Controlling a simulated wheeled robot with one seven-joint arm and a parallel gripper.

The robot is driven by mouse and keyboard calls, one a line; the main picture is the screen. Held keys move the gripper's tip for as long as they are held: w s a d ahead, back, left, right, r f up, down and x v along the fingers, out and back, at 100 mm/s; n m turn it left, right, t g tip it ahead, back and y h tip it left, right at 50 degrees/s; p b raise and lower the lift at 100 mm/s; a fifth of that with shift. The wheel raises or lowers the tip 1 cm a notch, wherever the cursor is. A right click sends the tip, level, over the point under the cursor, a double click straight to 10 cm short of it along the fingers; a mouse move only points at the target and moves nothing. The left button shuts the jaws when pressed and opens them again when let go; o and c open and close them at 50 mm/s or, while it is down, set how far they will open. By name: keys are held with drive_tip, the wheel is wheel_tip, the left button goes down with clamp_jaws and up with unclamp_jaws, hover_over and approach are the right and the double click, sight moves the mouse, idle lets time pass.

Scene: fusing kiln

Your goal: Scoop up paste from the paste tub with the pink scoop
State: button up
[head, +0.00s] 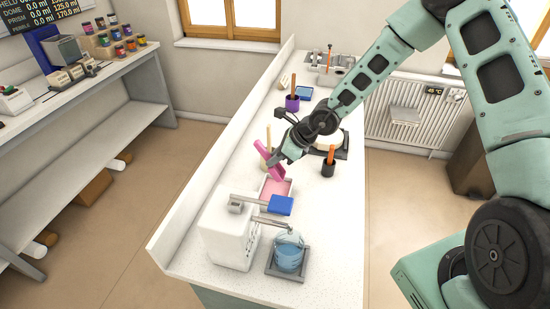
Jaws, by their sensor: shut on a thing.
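My gripper (279,153) is above the white worktop, shut on the pink scoop (267,156). The scoop is tilted, its lower end pointing down toward a shallow pale tub with pink paste (276,187), which I take for the paste tub. The scoop's lower end is just above or at the tub's far edge; I cannot tell whether it touches the paste. The blue part of the white machine overlaps the tub's near side. My arm comes in from the right.
The white machine (228,232) and a glass vessel of blue liquid (289,255) stand nearest on the worktop (325,255). A dark cup with an orange-handled tool (328,168) stands right of the tub. A purple cup (292,103) is farther back. The worktop's right front is clear.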

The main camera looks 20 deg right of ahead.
sight(275, 174)
drive_tip(key=shift+f+b, duration=2.3)
drive_tip(key=shift+f, duration=0.9)
drive_tip(key=shift+f, duration=0.15)
drive_tip(key=shift+f+b, duration=0.35)
drive_tip(key=shift+b, duration=0.05)
drive_tip(key=shift+r, duration=0.1)
drive_tip(key=shift+r+p, duration=3.55)
drive_tip(key=shift+r, duration=0.9)
